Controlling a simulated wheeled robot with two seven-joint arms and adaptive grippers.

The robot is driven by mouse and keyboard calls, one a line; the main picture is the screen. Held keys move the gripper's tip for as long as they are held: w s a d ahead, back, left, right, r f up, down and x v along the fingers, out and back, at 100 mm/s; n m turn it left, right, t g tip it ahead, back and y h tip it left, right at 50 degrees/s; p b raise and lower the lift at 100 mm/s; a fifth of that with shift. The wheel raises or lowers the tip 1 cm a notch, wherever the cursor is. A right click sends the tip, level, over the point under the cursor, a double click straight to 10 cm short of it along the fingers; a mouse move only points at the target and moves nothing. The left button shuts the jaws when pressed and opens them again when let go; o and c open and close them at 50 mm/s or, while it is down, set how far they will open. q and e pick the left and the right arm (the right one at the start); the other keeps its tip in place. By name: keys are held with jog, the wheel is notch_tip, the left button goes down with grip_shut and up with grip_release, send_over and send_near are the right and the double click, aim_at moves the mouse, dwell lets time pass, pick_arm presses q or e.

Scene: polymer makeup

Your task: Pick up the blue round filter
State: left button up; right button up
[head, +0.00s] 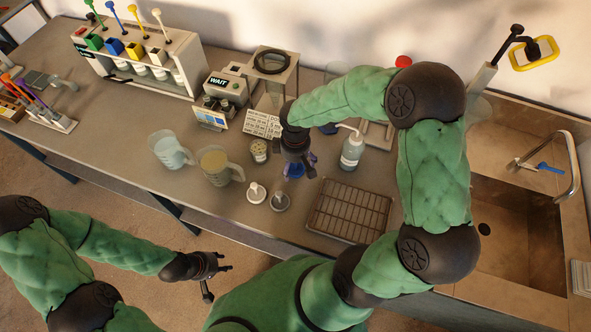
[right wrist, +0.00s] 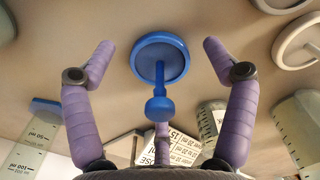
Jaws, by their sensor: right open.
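The blue round filter (right wrist: 160,57) stands on the bench, a flat blue disc with a thin stem and a round knob. In the right wrist view it is between the two purple fingers of my right gripper (right wrist: 160,60), which is open and apart from it on both sides. In the head view the blue filter (head: 294,171) shows just below my right gripper (head: 297,166), partly covered by it. My left gripper (head: 215,277) is away from the bench at lower left, over the floor; its fingers appear spread and empty.
Two white-grey round pieces, one white (head: 256,192) and one grey (head: 280,201), stand in front of the filter. A wire rack (head: 349,211) lies to the right, a wash bottle (head: 352,150) behind it. Two jugs (head: 215,166) (head: 170,150) stand left. A sink (head: 515,225) is far right.

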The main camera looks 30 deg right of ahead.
jog(key=c, duration=1.3)
